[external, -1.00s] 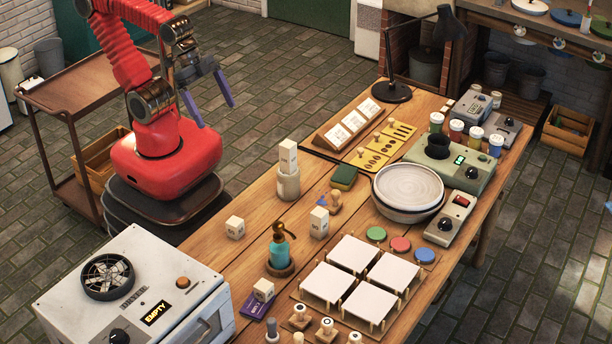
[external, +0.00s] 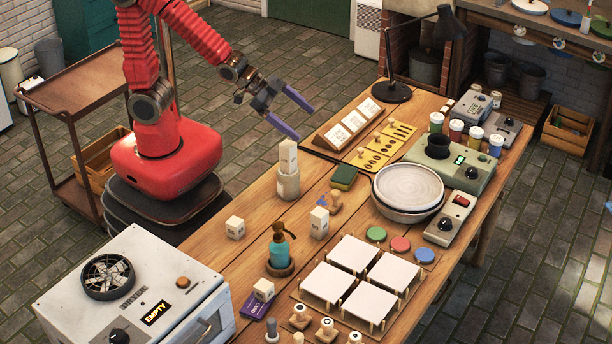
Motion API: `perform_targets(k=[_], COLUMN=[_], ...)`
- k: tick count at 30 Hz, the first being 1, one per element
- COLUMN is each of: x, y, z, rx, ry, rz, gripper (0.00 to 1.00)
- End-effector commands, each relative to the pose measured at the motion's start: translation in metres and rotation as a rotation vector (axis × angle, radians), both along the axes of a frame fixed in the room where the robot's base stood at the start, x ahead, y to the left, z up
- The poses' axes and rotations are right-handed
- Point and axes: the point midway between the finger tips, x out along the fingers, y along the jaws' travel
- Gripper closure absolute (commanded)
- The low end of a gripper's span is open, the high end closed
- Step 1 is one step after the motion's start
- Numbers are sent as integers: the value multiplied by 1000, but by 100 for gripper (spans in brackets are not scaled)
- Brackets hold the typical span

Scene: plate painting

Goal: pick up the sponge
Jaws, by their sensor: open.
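The sponge (external: 344,177) is a small block with a green top and a yellowish lower layer. It lies flat on the wooden table, between the stacked white bowls and a beige cylindrical holder. My gripper (external: 291,121) has two blue-purple fingers, spread apart with nothing between them. It is in the air by the table's far left edge, up and left of the sponge and apart from it.
The beige holder (external: 288,185) with an upright white block stands left of the sponge. The stacked bowls (external: 408,189) are to its right. A wooden stamp (external: 335,201) is just in front. A card rack (external: 346,128) and a black lamp (external: 391,92) stand behind.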

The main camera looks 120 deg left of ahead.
Motion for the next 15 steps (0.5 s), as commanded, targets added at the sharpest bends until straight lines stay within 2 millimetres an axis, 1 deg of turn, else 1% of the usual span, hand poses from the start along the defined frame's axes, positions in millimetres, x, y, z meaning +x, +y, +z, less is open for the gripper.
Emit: perform_targets(k=[1, 6, 12, 15], x=[3, 13, 19, 20], y=[10, 34, 55, 62], z=[-8, -26, -48, -62], rx=[-1, 2, -4, -6], ry=[-11, -75, -138, -161], rz=[7, 13, 8, -3], gripper=[4, 4, 4, 4])
